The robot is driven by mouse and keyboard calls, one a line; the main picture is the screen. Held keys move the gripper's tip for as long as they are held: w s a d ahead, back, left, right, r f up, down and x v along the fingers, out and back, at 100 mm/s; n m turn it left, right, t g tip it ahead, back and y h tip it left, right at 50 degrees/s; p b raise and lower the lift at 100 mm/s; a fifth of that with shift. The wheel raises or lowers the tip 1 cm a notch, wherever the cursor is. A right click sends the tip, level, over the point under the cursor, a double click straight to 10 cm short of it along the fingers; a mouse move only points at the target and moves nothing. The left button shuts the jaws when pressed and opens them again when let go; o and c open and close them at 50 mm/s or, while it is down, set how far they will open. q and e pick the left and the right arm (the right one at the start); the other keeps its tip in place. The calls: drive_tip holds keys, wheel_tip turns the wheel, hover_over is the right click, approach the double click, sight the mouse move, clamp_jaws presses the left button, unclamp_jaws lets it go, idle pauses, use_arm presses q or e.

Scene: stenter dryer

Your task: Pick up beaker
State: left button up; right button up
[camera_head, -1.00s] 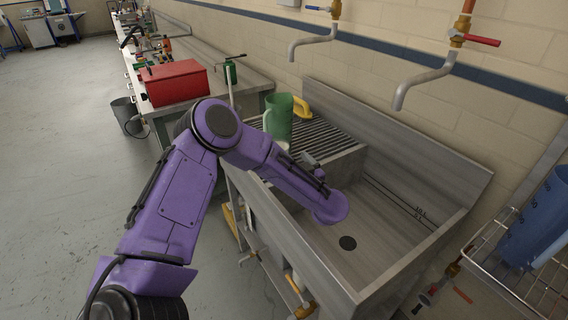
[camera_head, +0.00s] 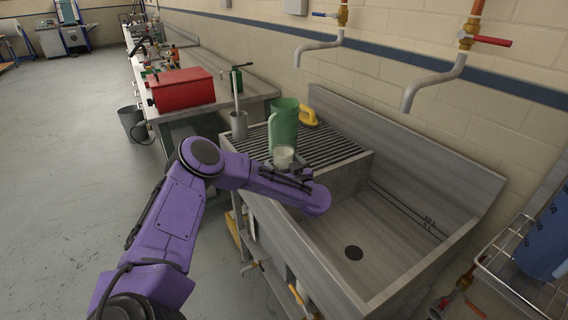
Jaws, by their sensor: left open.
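A small whitish beaker-like cup (camera_head: 283,156) stands at the front of the ribbed drainboard (camera_head: 325,146), just in front of a green jug (camera_head: 285,122). My left arm reaches in from the left, over the front edge of the sink unit. My left gripper (camera_head: 297,173) is small and dark in the view, open, and close to the cup on its near side. My wrist partly covers the gripper, and I cannot tell whether it touches the cup. My right gripper is not in view.
A grey cup (camera_head: 239,124) and a yellow item (camera_head: 307,116) are on the drainboard. The sink basin (camera_head: 385,235) to the right is empty. Taps (camera_head: 437,80) hang above it. A blue vessel (camera_head: 545,238) lies in a wire rack (camera_head: 505,262). A red box (camera_head: 182,90) sits on the bench.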

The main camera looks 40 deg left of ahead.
sight(288, 159)
use_arm(q)
drive_tip(key=shift+w+a, duration=0.1)
drive_tip(key=shift+a, duration=0.45)
drive_tip(key=shift+d, duration=0.15)
drive_tip(key=shift+c, duration=1.2)
drive_tip(key=c, duration=0.9)
drive_tip(key=shift+c, duration=0.2)
drive_tip(key=shift+w+r, duration=0.1)
drive_tip(key=shift+r, duration=0.4)
drive_tip(key=shift+s+d+r+b, duration=0.2)
drive_tip(key=shift+d+r, duration=0.1)
drive_tip(key=shift+r, duration=0.35)
drive_tip(key=shift+s+d+r+b, duration=0.1)
drive_tip(key=shift+d+r+b, duration=0.15)
drive_tip(key=shift+r, duration=0.35)
drive_tip(key=b+v, duration=0.2)
drive_tip(key=v, duration=1.5)
drive_tip(key=shift+w, duration=0.1)
